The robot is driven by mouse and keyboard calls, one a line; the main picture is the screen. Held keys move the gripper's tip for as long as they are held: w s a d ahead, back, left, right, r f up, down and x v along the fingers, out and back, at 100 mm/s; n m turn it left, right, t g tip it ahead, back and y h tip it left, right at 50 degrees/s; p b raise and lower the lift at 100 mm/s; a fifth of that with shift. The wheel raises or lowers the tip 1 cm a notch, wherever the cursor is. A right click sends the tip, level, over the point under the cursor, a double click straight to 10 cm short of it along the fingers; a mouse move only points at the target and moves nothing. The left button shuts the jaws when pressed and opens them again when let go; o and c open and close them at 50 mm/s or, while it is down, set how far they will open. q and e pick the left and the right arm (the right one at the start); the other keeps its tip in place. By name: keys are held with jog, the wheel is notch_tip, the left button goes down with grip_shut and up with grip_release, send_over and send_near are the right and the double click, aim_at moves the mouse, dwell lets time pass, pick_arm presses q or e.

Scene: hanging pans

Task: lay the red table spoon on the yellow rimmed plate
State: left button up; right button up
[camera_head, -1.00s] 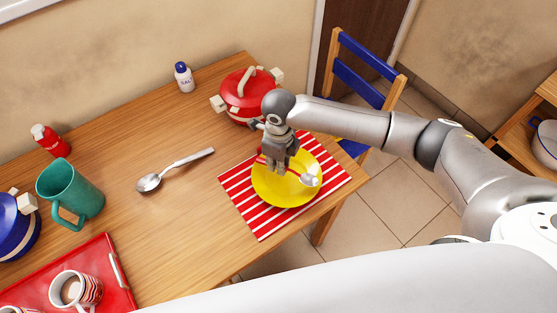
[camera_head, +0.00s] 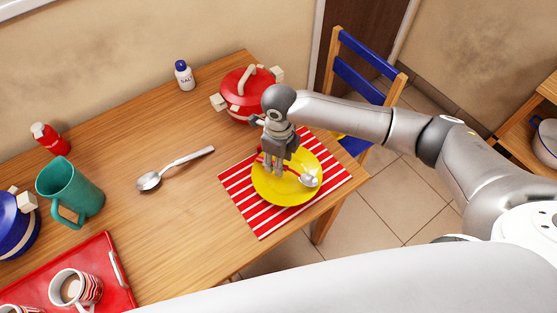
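The yellow plate (camera_head: 287,195) lies on a red-and-white striped mat (camera_head: 253,213) near the table's right edge. The red table spoon (camera_head: 309,178) has a silver bowl and a red handle; its bowl is over the right part of the plate. My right gripper (camera_head: 273,168) points down over the plate's left part, with its fingers at the spoon's handle and hiding part of it. Whether the fingers grip the handle or are parted around it is unclear, as is whether the spoon touches the plate. My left gripper is not in view.
A red pot (camera_head: 246,96) stands close behind my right gripper. A silver spoon (camera_head: 172,168) lies mid-table. A salt bottle (camera_head: 184,77), red bottle (camera_head: 50,140), teal pitcher (camera_head: 70,192), blue pot (camera_head: 17,225) and red tray (camera_head: 112,287) with mugs stand farther left. A blue chair (camera_head: 360,85) stands behind.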

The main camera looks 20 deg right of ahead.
notch_tip(320, 180, up, 11)
jog(key=s+a+f+m+t+y, duration=0.2)
jog(key=s+a+f+m+y, duration=0.4)
jog(key=m, duration=1.3)
jog(key=s+d+f+m+t+h, duration=0.1)
jog(key=s+d+f+m+h, duration=0.15)
jog(key=s+d+m, duration=0.7)
jog(key=s+d+f+m+h, duration=0.1)
jog(key=s+d+m+h, duration=0.3)
jog(key=m, duration=1.1)
notch_tip(320, 180, down, 26)
jog(key=s+d+g, duration=0.1)
jog(key=s+d, duration=0.1)
jog(key=s+d+f+g, duration=0.1)
jog(key=s+d+f, duration=0.1)
jog(key=s+f, duration=1.4)
jog(key=shift+s+d+f, duration=0.35)
jog(key=shift+s, duration=0.45)
